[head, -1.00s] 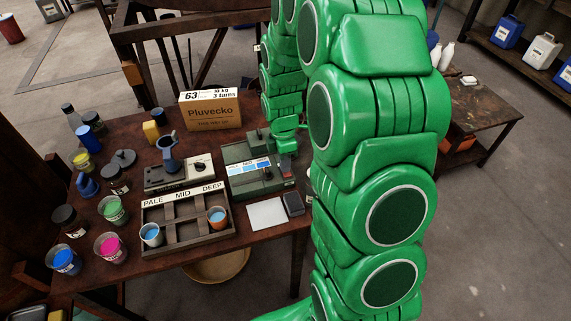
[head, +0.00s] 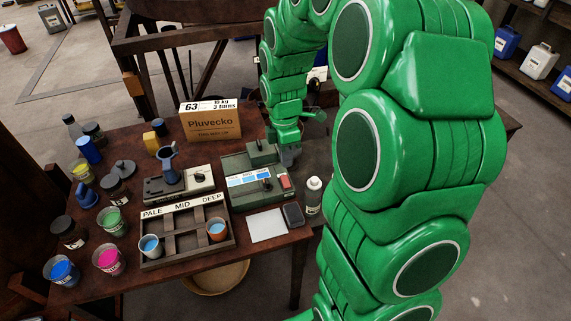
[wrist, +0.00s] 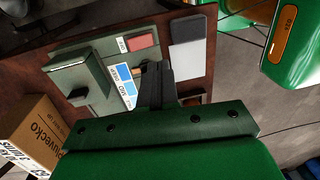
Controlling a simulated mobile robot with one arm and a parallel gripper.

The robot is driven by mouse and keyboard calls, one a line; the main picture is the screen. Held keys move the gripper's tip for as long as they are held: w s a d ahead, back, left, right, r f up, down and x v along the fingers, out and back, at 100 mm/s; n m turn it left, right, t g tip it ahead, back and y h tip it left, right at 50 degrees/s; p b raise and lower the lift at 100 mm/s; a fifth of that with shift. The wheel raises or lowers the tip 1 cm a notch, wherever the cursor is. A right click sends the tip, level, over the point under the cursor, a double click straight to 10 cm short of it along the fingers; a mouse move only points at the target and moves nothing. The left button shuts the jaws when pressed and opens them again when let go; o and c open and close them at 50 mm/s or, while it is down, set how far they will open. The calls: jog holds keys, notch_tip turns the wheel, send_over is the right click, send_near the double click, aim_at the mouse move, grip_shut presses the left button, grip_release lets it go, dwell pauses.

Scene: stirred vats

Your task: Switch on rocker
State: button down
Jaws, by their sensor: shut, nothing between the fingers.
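The rocker (head: 285,183) is a small red switch on the right end of a green-grey machine (head: 236,164). It also shows in the wrist view as a red block (wrist: 142,41) beside a small white label. Which way the rocker is tipped is too small to tell. My gripper (head: 289,158) is at the machine's back right, behind the rocker in the head view. In the wrist view its dark fingers (wrist: 156,72) are shut and empty, pointing toward the machine's top just below the rocker. I cannot tell any contact; the rocker looks clear of the fingers.
The machine carries a blue shade strip (head: 249,176) and a dark knob. A white bottle (head: 313,194), a dark pad (head: 293,214) and a white sheet (head: 267,225) are near its front right. The Pluvecko box (head: 211,121) stands behind. A cup tray (head: 186,245) is at front left.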

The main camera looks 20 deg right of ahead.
jog(key=r, duration=0.5)
jog(key=shift+s, duration=0.4)
jog(key=s+a+r+m, duration=0.1)
jog(key=s+r+m, duration=0.2)
jog(key=s+m, duration=0.6)
jog(key=s+a+r+m, duration=0.2)
jog(key=s+m, duration=0.7)
jog(key=s, duration=1)
jog(key=shift+a+r, duration=0.3)
jog(key=shift+r, duration=0.55)
jog(key=c, duration=1.8)
grip_release()
jog(key=shift+s, duration=0.1)
jog(key=shift+c, duration=0.2)
